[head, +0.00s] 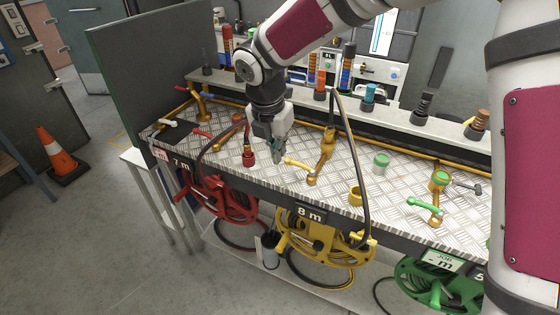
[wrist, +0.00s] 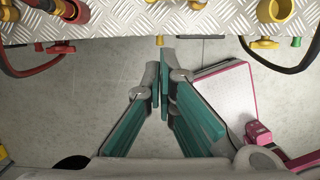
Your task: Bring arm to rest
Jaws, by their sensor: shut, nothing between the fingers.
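My gripper (head: 278,152) hangs from my bent arm over the left part of the bench, fingers pointing down. It stands between a red nozzle fitting (head: 248,156) and a yellow valve handle (head: 300,166), above the checker-plate top. In the wrist view the teal-padded fingers (wrist: 163,88) are drawn together at the tips, with nothing between them. Grey floor shows behind the fingers there, and the bench edge crosses the top of the picture. My arm reaches in from the upper right of the head view.
The metal bench top (head: 340,180) carries yellow pipes, valves and a green cap (head: 381,160). Red (head: 215,195), yellow (head: 335,240) and green (head: 440,285) hose reels hang below. A shelf behind holds several coloured fittings. An orange cone (head: 57,155) stands on open floor at left.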

